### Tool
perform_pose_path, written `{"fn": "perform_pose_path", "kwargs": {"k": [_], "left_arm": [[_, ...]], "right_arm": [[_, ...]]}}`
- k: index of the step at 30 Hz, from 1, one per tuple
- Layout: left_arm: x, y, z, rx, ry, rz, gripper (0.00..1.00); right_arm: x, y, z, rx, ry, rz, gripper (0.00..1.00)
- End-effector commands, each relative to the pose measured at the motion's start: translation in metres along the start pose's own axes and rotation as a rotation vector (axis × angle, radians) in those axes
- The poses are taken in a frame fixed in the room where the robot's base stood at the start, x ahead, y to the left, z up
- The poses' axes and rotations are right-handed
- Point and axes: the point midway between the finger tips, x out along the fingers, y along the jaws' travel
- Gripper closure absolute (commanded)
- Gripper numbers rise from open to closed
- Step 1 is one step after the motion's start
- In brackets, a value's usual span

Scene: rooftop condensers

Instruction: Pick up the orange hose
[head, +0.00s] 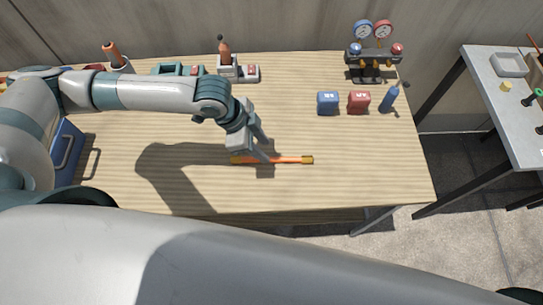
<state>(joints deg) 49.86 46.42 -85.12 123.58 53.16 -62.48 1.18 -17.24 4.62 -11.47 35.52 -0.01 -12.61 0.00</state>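The orange hose (292,160) is a short straight piece with yellowish ends, lying left to right on the wooden table near its front middle. My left gripper (256,158) reaches down from the left with its fingers at the left part of the hose. The fingers hide some of the hose there. I cannot tell whether they are closed on it or only around it. My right gripper does not show.
A gauge manifold (371,52) stands at the back right of the table (330,192). In front of it are a blue block (328,102), a red block (359,102) and a blue bottle (390,98). A grey side table (500,95) stands right. The table's front right is clear.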

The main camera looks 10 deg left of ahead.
Motion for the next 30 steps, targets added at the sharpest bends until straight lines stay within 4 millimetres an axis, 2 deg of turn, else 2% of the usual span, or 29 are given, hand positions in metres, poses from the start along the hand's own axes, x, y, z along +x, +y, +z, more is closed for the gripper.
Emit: {"fn": "perform_pose_path", "kwargs": {"k": [4,17,24,30], "left_arm": [[0.007,0.0,0.0,0.001,0.0,-0.001,0.65],[0.011,0.0,0.001,0.0,-0.001,0.0,0.65],[0.036,-0.001,0.007,-0.001,-0.002,0.001,0.65],[0.057,-0.001,0.008,0.0,0.0,0.0,0.65]], "right_arm": [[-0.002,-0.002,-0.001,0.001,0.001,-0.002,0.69],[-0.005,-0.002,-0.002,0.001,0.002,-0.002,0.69],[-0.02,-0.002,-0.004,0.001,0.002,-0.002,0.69],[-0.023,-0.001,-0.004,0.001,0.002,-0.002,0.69]]}}
